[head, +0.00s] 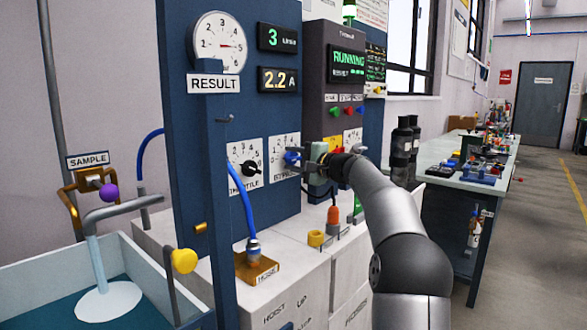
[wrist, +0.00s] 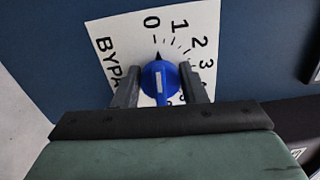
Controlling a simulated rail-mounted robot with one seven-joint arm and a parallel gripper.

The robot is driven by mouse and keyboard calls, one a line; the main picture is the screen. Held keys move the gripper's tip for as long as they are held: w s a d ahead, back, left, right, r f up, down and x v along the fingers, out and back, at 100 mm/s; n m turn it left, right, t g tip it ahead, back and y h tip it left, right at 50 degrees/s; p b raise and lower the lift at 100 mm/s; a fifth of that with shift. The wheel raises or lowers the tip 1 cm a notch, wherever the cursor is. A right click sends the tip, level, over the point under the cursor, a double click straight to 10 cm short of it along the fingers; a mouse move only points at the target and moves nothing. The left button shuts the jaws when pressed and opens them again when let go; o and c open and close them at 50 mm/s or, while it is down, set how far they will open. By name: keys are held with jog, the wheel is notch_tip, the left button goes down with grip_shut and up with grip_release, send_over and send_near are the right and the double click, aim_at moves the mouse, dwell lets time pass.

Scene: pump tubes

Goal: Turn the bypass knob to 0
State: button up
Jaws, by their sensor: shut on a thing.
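The blue bypass knob (wrist: 158,80) sits on a white dial plate (wrist: 110,50) marked 0, 1, 2, 3 and on. In the wrist view its black pointer is aimed up toward the 0, at or very close to its mark. My gripper (wrist: 160,88) is shut on the knob, one finger on each side. The lower part of the plate is hidden by my gripper. In the head view the knob (head: 292,158) shows blue at the tips of my gripper (head: 300,161), on the blue panel.
A throttle dial with a black knob (head: 250,168) is close on the left. A blue hose (head: 243,210) rises from the hose fitting below it. Red and green buttons (head: 347,110) are on the grey cabinet to the right.

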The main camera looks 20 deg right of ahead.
jog(key=shift+n+b, duration=0.3)
jog(key=shift+n, duration=0.2)
jog(key=o, duration=1)
jog(key=shift+s+d, duration=0.1)
jog(key=v, duration=1.7)
jog(key=shift+d, duration=0.1)
